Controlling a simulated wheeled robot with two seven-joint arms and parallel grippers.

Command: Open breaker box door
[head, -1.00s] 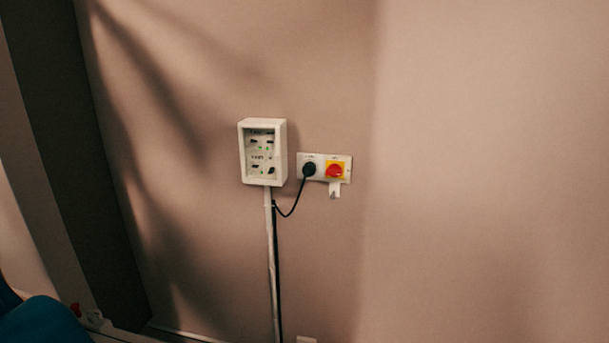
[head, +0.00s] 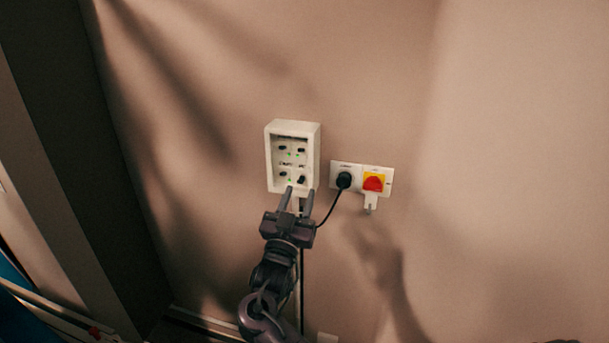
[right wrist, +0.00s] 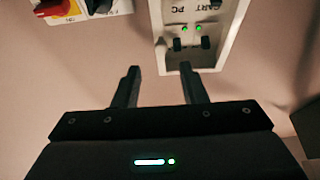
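The breaker box (head: 316,158) is a small white wall-mounted case with a recessed face of dark switches and green lights. I cannot tell whether a clear door covers that face. It also shows upside down in the right wrist view (right wrist: 229,48), with the label "CART PC". My right gripper (head: 298,191) is raised at the lower edge of the box, fingers pointing up and apart, empty. In the right wrist view its open fingers (right wrist: 160,69) reach toward the box's rim; contact cannot be told. My left gripper is out of view.
A black cable runs from the plug to below the box. A dark upright panel (head: 95,150) stands at the left. The wall at right is bare.

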